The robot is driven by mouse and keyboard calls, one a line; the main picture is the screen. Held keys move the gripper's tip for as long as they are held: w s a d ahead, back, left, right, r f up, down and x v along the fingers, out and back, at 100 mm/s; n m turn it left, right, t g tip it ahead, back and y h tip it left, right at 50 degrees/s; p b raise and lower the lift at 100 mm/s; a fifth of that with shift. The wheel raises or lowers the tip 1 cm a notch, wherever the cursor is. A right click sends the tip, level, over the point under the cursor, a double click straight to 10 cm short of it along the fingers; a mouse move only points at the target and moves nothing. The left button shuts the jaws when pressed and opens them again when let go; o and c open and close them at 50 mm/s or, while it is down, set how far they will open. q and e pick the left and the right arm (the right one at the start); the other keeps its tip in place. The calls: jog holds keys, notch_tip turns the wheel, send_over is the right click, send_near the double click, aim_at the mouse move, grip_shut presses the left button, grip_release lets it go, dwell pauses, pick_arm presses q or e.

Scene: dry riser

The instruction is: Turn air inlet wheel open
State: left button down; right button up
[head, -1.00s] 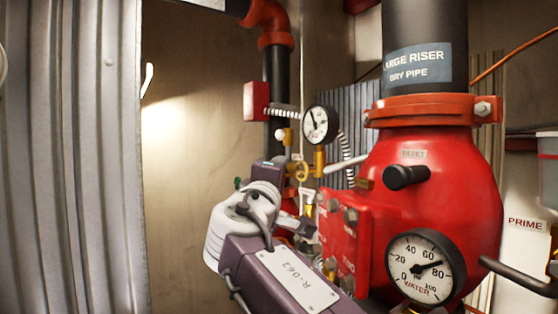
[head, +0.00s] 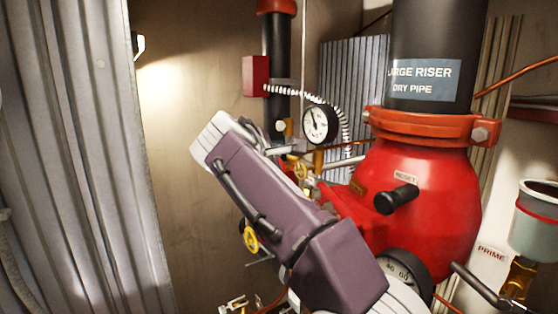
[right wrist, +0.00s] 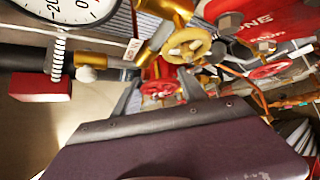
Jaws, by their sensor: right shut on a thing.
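In the right wrist view my right gripper (right wrist: 158,95) has its two dark fingers on either side of a small red wheel (right wrist: 160,88), shut on it. I take this to be the air inlet wheel; no label on it can be read. In the head view my right gripper (head: 284,152) is beside the pipework left of the red dry pipe valve (head: 425,215). My purple wrist hides part of that valve, and I cannot make out the red wheel there. My left gripper is not in view.
A yellow wheel (right wrist: 187,45) is close above the fingers, and another red wheel (right wrist: 270,70) is to the right. A pressure gauge (head: 319,124) and a coiled white hose (head: 345,120) are near the gripper. A corrugated panel (head: 75,150) stands left.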

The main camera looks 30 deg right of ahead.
jog(key=shift+f+n+g, duration=0.1)
jog(key=shift+n+g, duration=0.4)
jog(key=shift+g, duration=0.3)
jog(key=o, duration=1.4)
jog(key=shift+c, duration=0.2)
jog(key=s+a+r, duration=0.2)
jog(key=s+a, duration=0.7)
jog(key=a, duration=0.4)
jog(key=shift+s+r, duration=0.35)
